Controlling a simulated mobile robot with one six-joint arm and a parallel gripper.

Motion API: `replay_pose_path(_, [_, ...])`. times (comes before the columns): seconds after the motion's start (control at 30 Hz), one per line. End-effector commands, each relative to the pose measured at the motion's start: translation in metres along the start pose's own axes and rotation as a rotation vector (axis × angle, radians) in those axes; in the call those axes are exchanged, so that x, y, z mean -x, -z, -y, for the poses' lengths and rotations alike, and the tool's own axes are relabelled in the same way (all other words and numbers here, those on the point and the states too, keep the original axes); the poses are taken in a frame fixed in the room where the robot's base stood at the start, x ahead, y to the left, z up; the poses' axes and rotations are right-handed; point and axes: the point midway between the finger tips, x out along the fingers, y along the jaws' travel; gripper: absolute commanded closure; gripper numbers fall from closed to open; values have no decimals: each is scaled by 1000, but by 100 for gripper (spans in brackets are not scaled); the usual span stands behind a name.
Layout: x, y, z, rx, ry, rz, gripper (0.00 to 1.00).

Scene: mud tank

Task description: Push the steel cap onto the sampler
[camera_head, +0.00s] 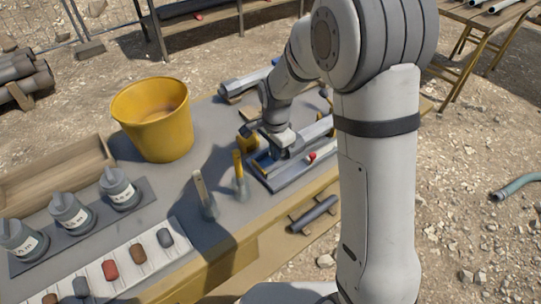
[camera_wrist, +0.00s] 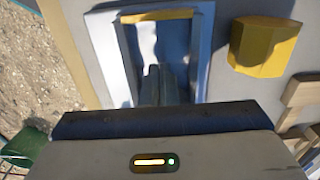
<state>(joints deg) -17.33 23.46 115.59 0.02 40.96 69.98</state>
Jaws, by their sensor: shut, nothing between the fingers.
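My gripper (camera_head: 277,157) points down over a pale-framed blue tray (camera_head: 292,178) at the bench's front edge. In the wrist view, the dark fingers of my gripper (camera_wrist: 160,84) are together with nothing between them, over the tray's blue floor; the pale frame of the tray (camera_wrist: 130,70) surrounds them. I cannot tell whether the fingertips touch anything. A pale grey tube (camera_head: 316,130), perhaps the sampler, lies just right of my gripper, partly hidden by my arm. A small red piece (camera_head: 311,157) is near it. I cannot make out the steel cap in either view.
A yellow block (camera_wrist: 262,45) stands beside the tray. A yellow bucket (camera_head: 155,120), several grey bottles (camera_head: 72,214) and a white strip of samples (camera_head: 130,262) are farther left.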

Motion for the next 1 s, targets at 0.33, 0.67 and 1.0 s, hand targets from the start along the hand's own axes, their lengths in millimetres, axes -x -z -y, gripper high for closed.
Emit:
replay_pose_path(0.33, [0, 9, 1, 8, 0, -2, 100])
replay_pose_path(0.67, [18, 7, 2, 11, 2, -2, 100])
replay_pose_path(1.0, [77, 7, 1, 8, 1, -1, 100])
